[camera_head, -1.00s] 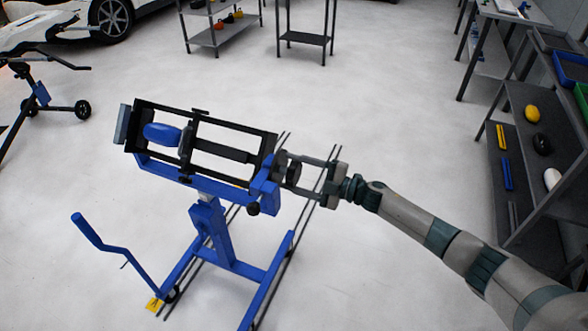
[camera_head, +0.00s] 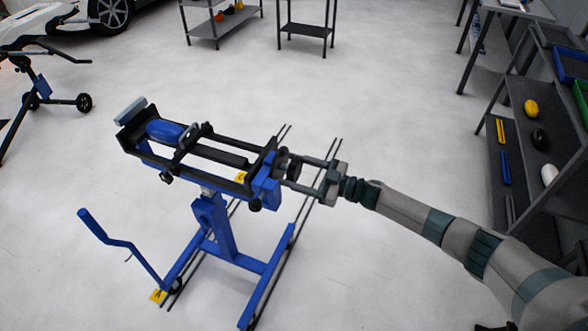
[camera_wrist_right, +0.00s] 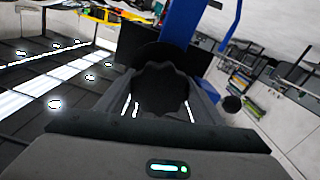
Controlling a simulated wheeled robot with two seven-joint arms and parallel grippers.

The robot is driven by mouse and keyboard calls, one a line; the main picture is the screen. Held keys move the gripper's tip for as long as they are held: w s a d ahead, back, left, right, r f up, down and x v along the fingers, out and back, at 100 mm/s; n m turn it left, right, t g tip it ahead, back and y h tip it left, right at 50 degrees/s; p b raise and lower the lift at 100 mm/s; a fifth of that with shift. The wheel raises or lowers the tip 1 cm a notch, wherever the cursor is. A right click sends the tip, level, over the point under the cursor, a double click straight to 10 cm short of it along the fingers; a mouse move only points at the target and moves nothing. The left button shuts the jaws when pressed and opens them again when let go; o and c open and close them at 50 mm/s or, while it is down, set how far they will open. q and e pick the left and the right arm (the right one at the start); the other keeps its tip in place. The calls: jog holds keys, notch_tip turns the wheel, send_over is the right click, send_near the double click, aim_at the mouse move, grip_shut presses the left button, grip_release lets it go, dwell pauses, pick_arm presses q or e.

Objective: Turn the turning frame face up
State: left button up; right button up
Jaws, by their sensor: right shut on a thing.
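The turning frame (camera_head: 226,157) is a black rectangular frame on a blue wheeled stand (camera_head: 222,232) in the middle of the head view. A blue oval part (camera_head: 165,131) and a pale block (camera_head: 130,110) sit at its left end. Its face is now tilted nearly upward. My right gripper (camera_head: 296,170) is shut on the dark knob (camera_head: 293,168) at the frame's right end. In the right wrist view the round lobed knob (camera_wrist_right: 160,92) sits between the fingers. My left gripper is not in view.
A blue crank handle (camera_head: 105,238) sticks out at the stand's left. Grey shelves (camera_head: 535,150) with small items stand at right. The floor between is clear.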

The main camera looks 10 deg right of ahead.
jog(key=shift+m, duration=0.3)
jog(key=o, duration=1.2)
jog(key=shift+b+v, duration=2.75)
jog(key=shift+v, duration=6)
jog(key=shift+f, duration=0.15)
